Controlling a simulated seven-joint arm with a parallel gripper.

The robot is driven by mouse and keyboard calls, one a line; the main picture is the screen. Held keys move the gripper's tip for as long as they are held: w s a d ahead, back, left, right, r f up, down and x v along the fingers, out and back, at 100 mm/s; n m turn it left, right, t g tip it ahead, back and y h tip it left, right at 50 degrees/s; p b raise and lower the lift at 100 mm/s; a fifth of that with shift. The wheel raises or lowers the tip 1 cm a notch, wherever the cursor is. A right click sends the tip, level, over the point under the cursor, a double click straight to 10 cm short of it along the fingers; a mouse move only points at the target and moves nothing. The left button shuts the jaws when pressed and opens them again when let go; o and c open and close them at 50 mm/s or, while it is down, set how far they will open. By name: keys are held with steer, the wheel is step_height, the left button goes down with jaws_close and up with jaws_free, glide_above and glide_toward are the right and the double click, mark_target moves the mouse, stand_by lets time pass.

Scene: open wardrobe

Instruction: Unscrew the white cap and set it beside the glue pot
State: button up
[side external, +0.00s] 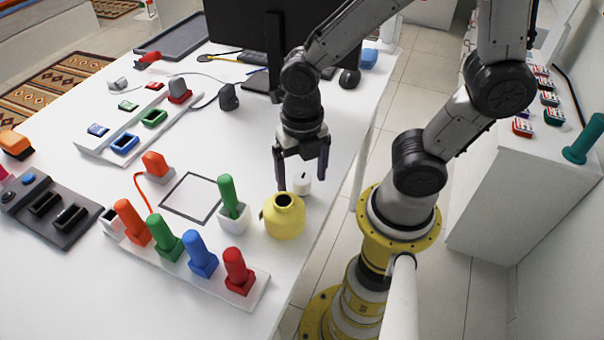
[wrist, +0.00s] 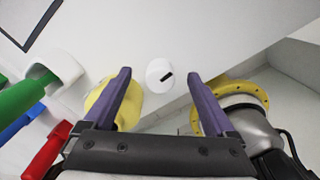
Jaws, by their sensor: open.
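The yellow glue pot (side external: 285,222) stands upright near the table's right edge, with a dark round opening showing at its top. The white cap (side external: 303,186) sits on the table behind the pot, apart from it. In the wrist view the cap (wrist: 157,69) is a white disc with a short dark mark, in the gap between the fingertips. The pot (wrist: 132,106) is partly hidden there behind the left finger. My gripper (side external: 302,181) is open and empty, pointing down above the cap; its fingers also show in the wrist view (wrist: 159,75).
A green peg in a white holder (side external: 232,212) stands just left of the pot. A white rack (side external: 262,287) with several coloured pegs lies in front. A black square outline (side external: 190,198) marks the table. The table's right edge is close to the pot and cap.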

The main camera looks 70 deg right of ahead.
steer(key=shift+r, duration=0.15)
steer(key=shift+r, duration=3.9)
steer(key=shift+d, duration=0.1)
steer(key=s+d+r+m+t, duration=0.1)
steer(key=d+r+m+t, duration=0.1)
steer(key=m, duration=1.2)
steer(key=s+d+r+m+t, duration=0.2)
steer(key=r+m+t, duration=0.1)
steer(key=m, duration=1)
steer(key=shift+d+r+m+t, duration=0.3)
steer(key=shift+d+r+m, duration=0.1)
